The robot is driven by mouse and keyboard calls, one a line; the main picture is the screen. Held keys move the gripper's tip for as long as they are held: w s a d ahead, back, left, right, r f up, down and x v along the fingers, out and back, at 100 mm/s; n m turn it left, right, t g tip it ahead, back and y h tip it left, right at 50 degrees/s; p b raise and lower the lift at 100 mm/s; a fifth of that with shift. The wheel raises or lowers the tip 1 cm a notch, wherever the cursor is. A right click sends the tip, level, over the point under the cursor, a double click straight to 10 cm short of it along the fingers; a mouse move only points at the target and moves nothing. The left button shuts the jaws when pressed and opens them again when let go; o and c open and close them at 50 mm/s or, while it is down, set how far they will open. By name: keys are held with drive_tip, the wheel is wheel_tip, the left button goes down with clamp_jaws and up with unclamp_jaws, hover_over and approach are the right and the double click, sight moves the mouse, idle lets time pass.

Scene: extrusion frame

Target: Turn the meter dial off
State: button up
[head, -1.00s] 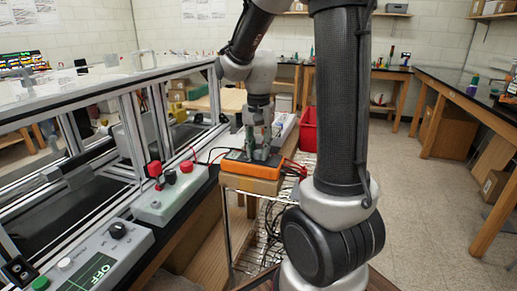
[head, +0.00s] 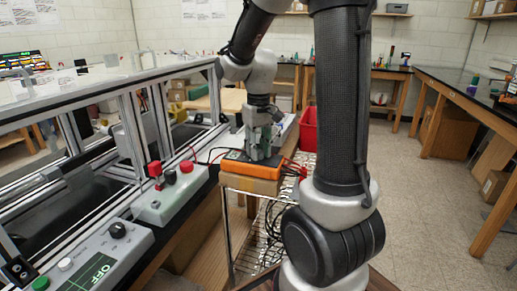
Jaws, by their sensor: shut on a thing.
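The orange meter (head: 236,162) lies on a wooden block (head: 247,185) on top of a wire cart, near the middle of the head view. My gripper (head: 261,152) points straight down at the meter's top face. Its fingers are close together and shut on the meter dial. The dial itself is hidden by the fingers, so its setting cannot be read.
Red leads (head: 294,168) come off the meter's right side. A grey control box with red and black knobs (head: 170,203) and a panel reading OFF (head: 92,272) stand on the left bench. A red bin (head: 309,130) stands behind.

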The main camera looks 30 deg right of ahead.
drive_tip(key=shift+n, duration=1)
drive_tip(key=o, duration=1.1)
drive_tip(key=shift+c, duration=0.2)
drive_tip(key=shift+r, duration=0.1)
wheel_tip(320, 180, up, 12)
